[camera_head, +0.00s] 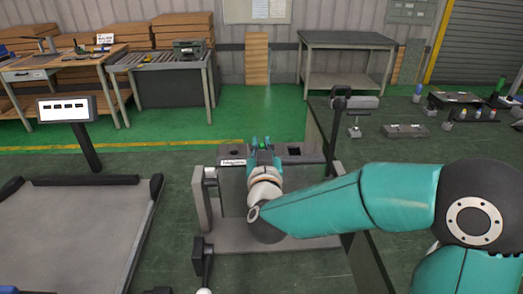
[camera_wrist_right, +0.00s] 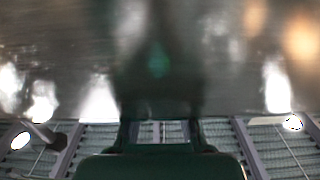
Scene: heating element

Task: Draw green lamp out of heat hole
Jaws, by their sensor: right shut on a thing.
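The heating element (camera_head: 222,180) is a grey bench-like unit in the middle of the head view, with a white label and dark square holes in its top. My right gripper (camera_head: 262,148) reaches over its top from the front and is shut on the green lamp (camera_head: 262,146), which shows as a small green spot between the fingers. The gripper hides the hole there, so I cannot tell how deep the lamp sits. In the right wrist view, a dim green patch (camera_wrist_right: 158,62) shows ahead of the gripper, blurred. My left gripper is out of view.
A dark open hole (camera_head: 293,151) lies right of the gripper. A treadmill-like platform (camera_head: 75,225) with a screen stands at left. A table with several small parts (camera_head: 405,130) is at right.

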